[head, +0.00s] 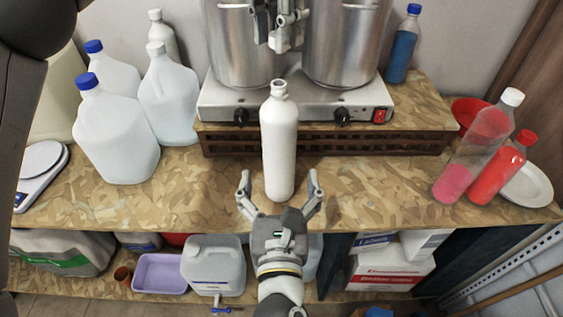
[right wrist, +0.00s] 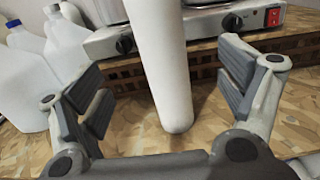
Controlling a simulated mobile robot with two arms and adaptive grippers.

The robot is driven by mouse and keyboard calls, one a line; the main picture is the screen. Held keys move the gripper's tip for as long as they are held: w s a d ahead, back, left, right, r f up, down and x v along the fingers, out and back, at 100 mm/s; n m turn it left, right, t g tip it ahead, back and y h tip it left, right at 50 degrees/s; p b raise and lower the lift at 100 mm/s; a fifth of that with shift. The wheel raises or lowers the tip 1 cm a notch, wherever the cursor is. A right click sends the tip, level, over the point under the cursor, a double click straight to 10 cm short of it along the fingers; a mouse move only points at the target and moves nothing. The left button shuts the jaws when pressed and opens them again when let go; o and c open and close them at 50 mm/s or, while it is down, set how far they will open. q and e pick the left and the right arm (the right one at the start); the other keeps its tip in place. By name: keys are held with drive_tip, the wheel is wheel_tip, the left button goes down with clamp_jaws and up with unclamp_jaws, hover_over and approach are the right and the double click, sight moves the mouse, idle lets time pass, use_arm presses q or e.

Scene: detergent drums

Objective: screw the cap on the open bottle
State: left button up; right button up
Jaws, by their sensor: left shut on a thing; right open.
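The open white bottle (head: 278,150) stands upright on the patterned worktop, its bare neck facing up. It also shows in the right wrist view (right wrist: 163,60), with its top out of frame. My left gripper (head: 279,42) is above and slightly behind the bottle neck in the head view. My right gripper (head: 278,188) is open low in front of the bottle, with one finger on each side. In the right wrist view the open fingers (right wrist: 168,92) show clear gaps to the bottle.
A hot plate (head: 225,108) with two steel pots stands on a wooden riser behind the bottle. White jugs (head: 118,140) stand at left. A clear bottle with pink contents (head: 475,150) and a red bottle (head: 497,172) stand at right. The worktop beside the bottle is clear.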

drive_tip(key=shift+w, duration=0.15)
drive_tip(key=w, duration=1.2)
use_arm(q)
drive_tip(key=shift+w, duration=0.1)
use_arm(e)
drive_tip(key=shift+s, duration=0.1)
drive_tip(key=c, duration=1.5)
use_arm(q)
hover_over(278, 99)
drive_tip(key=w, duration=0.1)
drive_tip(key=shift+w+f, duration=0.1)
drive_tip(key=shift+f, duration=2.4)
use_arm(e)
drive_tip(key=shift+c, duration=0.2)
use_arm(q)
drive_tip(key=shift+f, duration=0.9)
drive_tip(key=shift+f, duration=0.55)
